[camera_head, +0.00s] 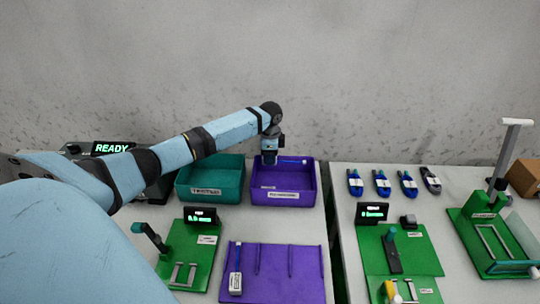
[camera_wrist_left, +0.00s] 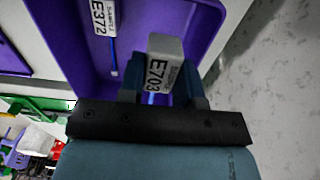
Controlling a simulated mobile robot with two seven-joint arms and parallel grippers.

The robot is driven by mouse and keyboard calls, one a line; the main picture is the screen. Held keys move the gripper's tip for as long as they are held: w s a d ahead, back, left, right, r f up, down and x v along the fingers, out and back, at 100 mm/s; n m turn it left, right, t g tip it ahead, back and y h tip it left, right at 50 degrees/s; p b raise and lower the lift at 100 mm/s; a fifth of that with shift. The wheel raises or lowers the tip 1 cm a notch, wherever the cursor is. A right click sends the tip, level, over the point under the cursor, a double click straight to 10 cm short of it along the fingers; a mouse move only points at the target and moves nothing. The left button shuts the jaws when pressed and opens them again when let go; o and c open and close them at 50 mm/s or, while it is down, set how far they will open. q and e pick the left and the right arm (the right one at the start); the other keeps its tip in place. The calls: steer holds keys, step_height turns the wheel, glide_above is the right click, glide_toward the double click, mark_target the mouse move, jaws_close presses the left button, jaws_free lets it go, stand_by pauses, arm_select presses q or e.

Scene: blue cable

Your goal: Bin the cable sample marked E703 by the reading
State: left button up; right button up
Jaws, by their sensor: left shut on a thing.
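My left gripper (camera_head: 270,155) is over the purple bin (camera_head: 283,198) at the back of the left table. In the left wrist view the gripper (camera_wrist_left: 160,92) is shut on a cable sample's pale tag (camera_wrist_left: 163,62), printed E703. A bit of blue cable shows below the tag. Beneath it is the purple bin (camera_wrist_left: 185,20), where another sample tagged E372 (camera_wrist_left: 101,18) lies with its blue cable. A teal bin (camera_head: 210,192) stands left of the purple one. Both bins have front labels too small to read surely. My right gripper is not in view.
A purple slotted tray (camera_head: 290,275) holds one tagged sample (camera_head: 236,283). Green fixtures (camera_head: 190,255) with a lit display (camera_head: 200,216) stand left of it. A READY display (camera_head: 113,148) glows behind my arm. The right table has several blue cable coils (camera_head: 381,184) and green devices (camera_head: 490,235).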

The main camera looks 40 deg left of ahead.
arm_select(q)
steer(key=shift+f+b, duration=0.4)
steer(key=shift+f, duration=0.4)
step_height(320, 180, down, 2)
steer(key=shift+f, duration=1)
steer(key=shift+p, duration=0.35)
